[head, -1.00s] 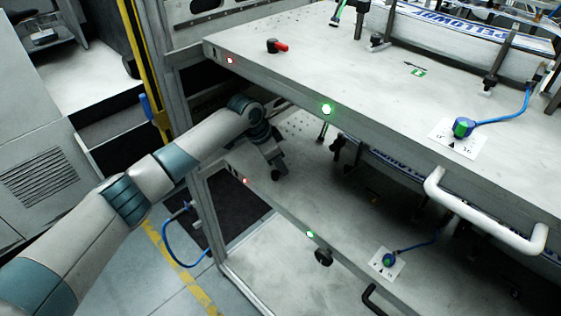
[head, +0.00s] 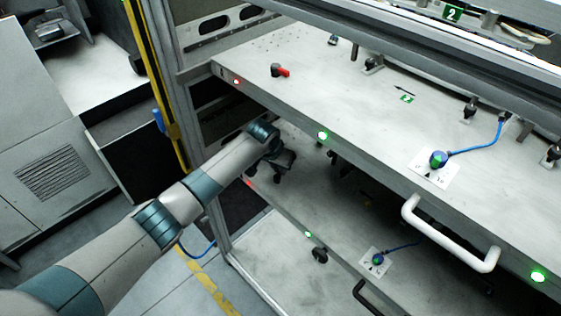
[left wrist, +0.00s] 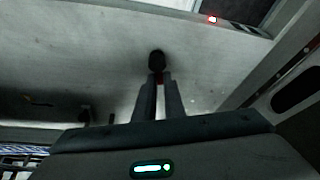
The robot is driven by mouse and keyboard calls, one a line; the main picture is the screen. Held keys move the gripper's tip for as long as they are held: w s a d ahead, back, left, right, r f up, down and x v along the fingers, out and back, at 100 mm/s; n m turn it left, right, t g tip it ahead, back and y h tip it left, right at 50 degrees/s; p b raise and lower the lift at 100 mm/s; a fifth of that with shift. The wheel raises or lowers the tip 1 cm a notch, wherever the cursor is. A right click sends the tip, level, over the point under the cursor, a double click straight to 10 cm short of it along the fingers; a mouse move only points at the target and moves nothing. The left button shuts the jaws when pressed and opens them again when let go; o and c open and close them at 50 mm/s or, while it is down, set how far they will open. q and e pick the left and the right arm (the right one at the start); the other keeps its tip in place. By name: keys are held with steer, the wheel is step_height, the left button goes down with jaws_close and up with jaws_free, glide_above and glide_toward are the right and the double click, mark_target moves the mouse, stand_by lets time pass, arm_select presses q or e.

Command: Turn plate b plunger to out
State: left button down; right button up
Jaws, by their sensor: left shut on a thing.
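My left gripper (head: 281,177) reaches in over the lower plate (head: 250,248), under the upper plate. In the left wrist view the two fingers (left wrist: 160,82) are close together, shut on a small plunger whose black round knob (left wrist: 156,62) shows just beyond the tips. A bit of red shows between the fingertips. In the head view my gripper and arm hide this plunger. A similar plunger with a black body and red handle (head: 280,71) stands on the upper plate (head: 340,95). I cannot read which plate is b. My right gripper is not in view.
The upper plate's edge hangs close above my left arm. A white handle (head: 450,235) juts from its front. Blue-green knobs on white dials (head: 438,160) sit on the plates, with blue cables. A yellow post (head: 150,70) stands left of the rack.

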arm_select(q)
steer(key=n+p, duration=0.1)
steer(key=n, duration=0.1)
steer(key=n+y+p, duration=0.1)
steer(key=p, duration=0.1)
steer(key=shift+a+r+n, duration=0.2)
steer(key=shift+n, duration=0.2)
steer(key=n, duration=0.1)
steer(key=n+y+p, duration=0.1)
steer(key=shift+a+f+n, duration=0.1)
steer(key=shift+a+n, duration=0.1)
steer(key=shift+n, duration=0.1)
steer(key=shift+a+n+y, duration=0.2)
steer(key=shift+n+y, duration=0.4)
steer(key=shift+n, duration=0.4)
steer(key=c, duration=1.8)
jaws_free()
steer(key=shift+c, duration=0.2)
steer(key=shift+p, duration=0.35)
